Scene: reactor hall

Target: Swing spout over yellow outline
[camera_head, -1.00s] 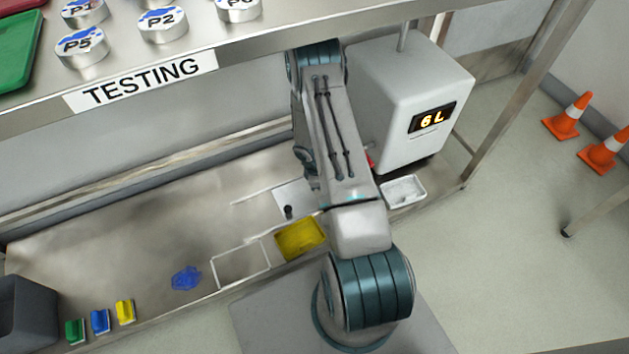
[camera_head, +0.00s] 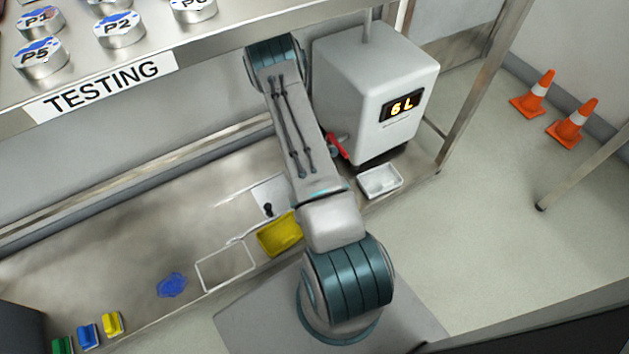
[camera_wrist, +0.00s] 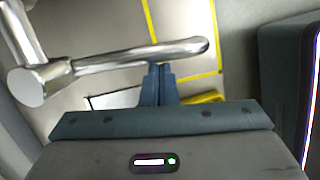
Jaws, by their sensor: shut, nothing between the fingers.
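In the wrist view a chrome spout (camera_wrist: 130,55) runs from a thick chrome joint at the left to a rounded tip at the right. A yellow outline (camera_wrist: 216,40) lies on the pale surface beyond it. In this picture the spout crosses the outlined area, its tip close to the right-hand line. My gripper (camera_wrist: 157,72) is shut and empty, its fingertips at the lower side of the tube; I cannot tell whether they touch. In the head view my arm hides the gripper, and I cannot make out the spout or the yellow outline.
A grey dispenser (camera_head: 365,95) reading "6 L" stands right of my arm, with a red part (camera_head: 337,147) and a white tray (camera_head: 380,181) beside it. A yellow tray (camera_head: 280,234) and a white outline (camera_head: 225,268) lie left. A TESTING shelf (camera_head: 220,50) overhangs the bench.

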